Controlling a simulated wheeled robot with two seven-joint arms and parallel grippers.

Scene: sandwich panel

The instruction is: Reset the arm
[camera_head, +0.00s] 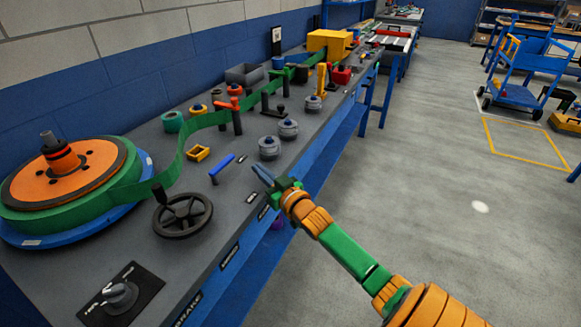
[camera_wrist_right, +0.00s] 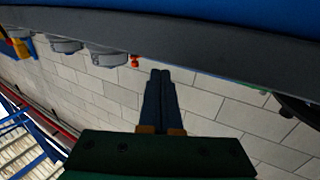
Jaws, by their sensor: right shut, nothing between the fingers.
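My right gripper (camera_head: 263,175) is at the front edge of the grey workbench (camera_head: 255,205) in the head view, its arm coming in from the lower right. Its dark fingers are together with nothing between them. In the right wrist view the shut fingers (camera_wrist_right: 160,98) point toward the bench edge (camera_wrist_right: 190,62). A blue-handled lever (camera_head: 221,166) stands on the bench just left of the fingertips, apart from them. My left gripper does not show.
A black handwheel (camera_head: 183,214), an orange reel (camera_head: 65,172) with a green strip, grey round knobs (camera_head: 269,147) and a dial (camera_head: 120,296) sit on the bench. A yellow box (camera_head: 329,41) stands farther back. The floor to the right is clear; a blue cart (camera_head: 517,75) stands beyond.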

